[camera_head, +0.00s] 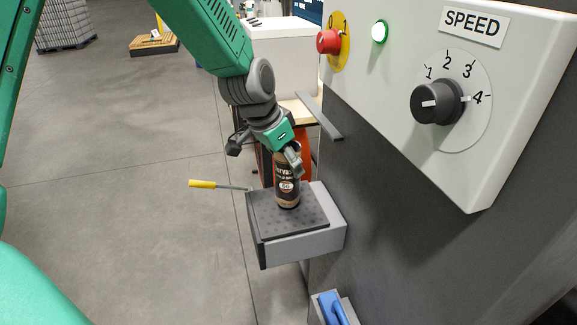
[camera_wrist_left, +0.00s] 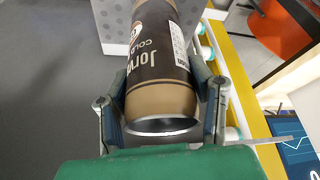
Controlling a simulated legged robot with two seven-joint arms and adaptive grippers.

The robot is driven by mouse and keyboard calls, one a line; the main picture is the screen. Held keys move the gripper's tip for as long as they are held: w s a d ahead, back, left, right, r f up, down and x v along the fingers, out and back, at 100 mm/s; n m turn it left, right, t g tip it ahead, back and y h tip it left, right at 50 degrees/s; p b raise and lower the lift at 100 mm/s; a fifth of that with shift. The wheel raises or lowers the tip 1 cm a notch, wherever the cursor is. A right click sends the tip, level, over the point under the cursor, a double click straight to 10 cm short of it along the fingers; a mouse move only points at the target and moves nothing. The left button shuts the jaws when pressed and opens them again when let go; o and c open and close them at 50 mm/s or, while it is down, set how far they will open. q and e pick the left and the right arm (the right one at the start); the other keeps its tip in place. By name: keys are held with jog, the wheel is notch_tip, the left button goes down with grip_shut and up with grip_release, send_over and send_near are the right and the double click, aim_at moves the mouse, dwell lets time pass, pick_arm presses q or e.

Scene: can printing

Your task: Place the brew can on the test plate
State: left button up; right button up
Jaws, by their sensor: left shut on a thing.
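The brew can (camera_head: 287,187), dark brown with a tan band and printed label, is upright over the middle of the test plate (camera_head: 262,218). Its base appears to meet the plate; I cannot tell if a small gap remains. The plate is a dark, dotted square on a grey block. My left gripper (camera_head: 287,158) is shut on the upper part of the can. In the left wrist view the can (camera_wrist_left: 160,95) lies between the two fingers of the gripper (camera_wrist_left: 163,112), its silvery rim towards the camera. My right gripper is out of view.
A yellow-handled lever (camera_head: 203,184) sticks out left of the plate. A blue handle (camera_head: 333,309) is below. Open floor lies left.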

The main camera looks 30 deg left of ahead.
pick_arm(q)
jog(key=shift+s+f, duration=0.2)
jog(key=shift+f, duration=0.3)
jog(key=shift+s+r, duration=0.1)
jog(key=shift+s, duration=0.05)
jog(key=shift+d, duration=0.1)
jog(key=o, duration=0.9)
jog(key=shift+d, duration=0.15)
jog(key=shift+r, duration=0.15)
jog(key=v, duration=1.1)
jog(key=shift+s+r, duration=0.1)
jog(key=shift+r, duration=0.2)
